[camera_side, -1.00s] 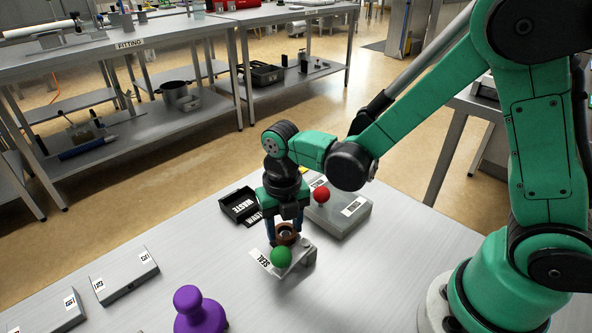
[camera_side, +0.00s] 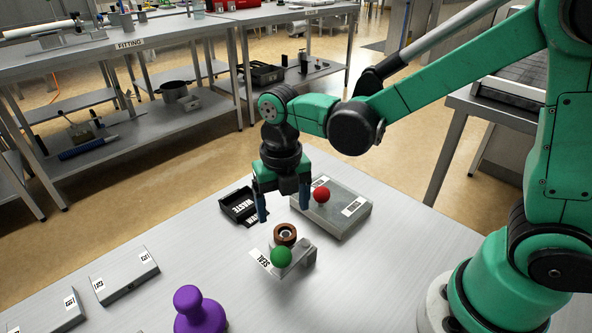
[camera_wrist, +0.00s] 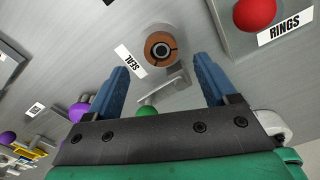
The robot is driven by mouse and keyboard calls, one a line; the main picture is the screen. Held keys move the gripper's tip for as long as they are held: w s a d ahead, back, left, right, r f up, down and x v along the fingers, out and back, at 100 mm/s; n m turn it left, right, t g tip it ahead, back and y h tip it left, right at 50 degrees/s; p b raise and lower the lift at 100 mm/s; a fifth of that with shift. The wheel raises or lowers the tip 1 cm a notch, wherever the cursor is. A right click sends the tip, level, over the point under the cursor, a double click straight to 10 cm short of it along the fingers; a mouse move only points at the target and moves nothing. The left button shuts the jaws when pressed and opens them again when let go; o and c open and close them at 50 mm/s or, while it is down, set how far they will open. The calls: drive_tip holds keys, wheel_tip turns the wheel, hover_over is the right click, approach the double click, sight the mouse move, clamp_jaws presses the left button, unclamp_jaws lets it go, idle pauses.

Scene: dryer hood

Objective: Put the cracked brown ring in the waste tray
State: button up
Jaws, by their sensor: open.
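The brown ring (camera_side: 277,237) sits on the small grey SEAL stand (camera_side: 304,258). In the wrist view the ring (camera_wrist: 150,41) lies flat around a round grey-and-dark centre, with thin dark lines across its face. My gripper (camera_side: 283,202) is open and empty, above the ring and apart from it. In the wrist view its two blue fingers (camera_wrist: 162,72) are spread, with the ring beyond their tips. The black WASTE tray (camera_side: 228,211) stands behind and left of the stand. I see nothing in its visible part; my left finger hides some of its right side.
A green ball-topped part (camera_side: 281,257) is at the stand's front. A red ball (camera_side: 321,195) is on the grey RINGS box (camera_side: 335,220) to the right. A purple knobbed part (camera_side: 193,312) and grey labelled blocks (camera_side: 125,276) stand at front left. The bench between is clear.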

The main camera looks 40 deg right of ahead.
drive_tip(key=shift+d+r, duration=0.1)
drive_tip(key=shift+r, duration=0.25)
drive_tip(key=s+d+r+m+t, duration=0.2)
drive_tip(key=d+r+m+t, duration=0.1)
drive_tip(key=m, duration=1)
drive_tip(key=s+d+r+m+t, duration=0.1)
drive_tip(key=d+r+m+t, duration=0.2)
drive_tip(key=m, duration=1.1)
drive_tip(key=shift+s, duration=0.4)
drive_tip(key=shift+o, duration=0.6)
drive_tip(key=m, duration=0.3)
drive_tip(key=m+t, duration=0.1)
drive_tip(key=shift+s+d+r, duration=0.2)
drive_tip(key=shift+s+d, duration=0.05)
drive_tip(key=shift+d, duration=0.1)
